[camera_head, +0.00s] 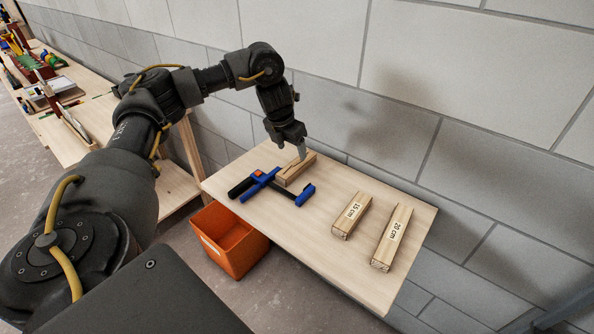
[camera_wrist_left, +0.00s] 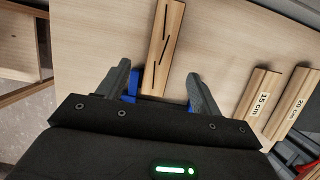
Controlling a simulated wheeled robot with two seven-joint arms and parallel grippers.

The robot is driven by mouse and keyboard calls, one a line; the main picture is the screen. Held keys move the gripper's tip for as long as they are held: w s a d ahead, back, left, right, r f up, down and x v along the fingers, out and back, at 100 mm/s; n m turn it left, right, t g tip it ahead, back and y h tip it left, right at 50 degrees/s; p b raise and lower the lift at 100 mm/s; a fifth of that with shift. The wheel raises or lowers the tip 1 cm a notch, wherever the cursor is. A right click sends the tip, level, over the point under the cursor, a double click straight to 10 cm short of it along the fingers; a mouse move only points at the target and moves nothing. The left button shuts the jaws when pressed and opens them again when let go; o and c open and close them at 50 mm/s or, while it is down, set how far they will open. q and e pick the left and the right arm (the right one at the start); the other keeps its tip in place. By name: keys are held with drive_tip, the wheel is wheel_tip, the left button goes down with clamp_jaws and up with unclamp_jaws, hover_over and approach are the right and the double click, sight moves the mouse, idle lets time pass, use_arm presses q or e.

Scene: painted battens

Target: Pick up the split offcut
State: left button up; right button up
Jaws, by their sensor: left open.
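The split offcut (camera_head: 293,175) is a short wooden batten lying near the left end of the wooden table. In the left wrist view the offcut (camera_wrist_left: 165,40) shows dark cracks along its top. My left gripper (camera_head: 301,152) is above it, pointing down. In the left wrist view its open fingers (camera_wrist_left: 159,76) stand apart, with the offcut's near end in line with the gap between them. Nothing is held. In the head view the fingers cover part of the offcut, and I cannot tell whether they touch it. My right gripper is not in view.
A blue and black clamp (camera_head: 270,184) lies close in front of the offcut. Battens labelled 15 cm (camera_head: 351,216) and 20 cm (camera_head: 391,238) lie to the right on the table (camera_head: 330,267). An orange bin (camera_head: 229,240) stands below the left edge. A block wall rises behind.

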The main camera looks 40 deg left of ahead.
sight(297, 164)
use_arm(q)
drive_tip(key=shift+x, duration=0.85)
drive_tip(key=shift+w+f, duration=0.1)
drive_tip(key=shift+f, duration=0.1)
drive_tip(key=shift+a, duration=0.1)
drive_tip(key=x, duration=0.5)
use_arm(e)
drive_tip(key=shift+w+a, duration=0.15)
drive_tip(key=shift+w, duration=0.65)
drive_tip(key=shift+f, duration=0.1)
use_arm(q)
drive_tip(key=shift+c, duration=1.2)
drive_tip(key=c, duration=0.9)
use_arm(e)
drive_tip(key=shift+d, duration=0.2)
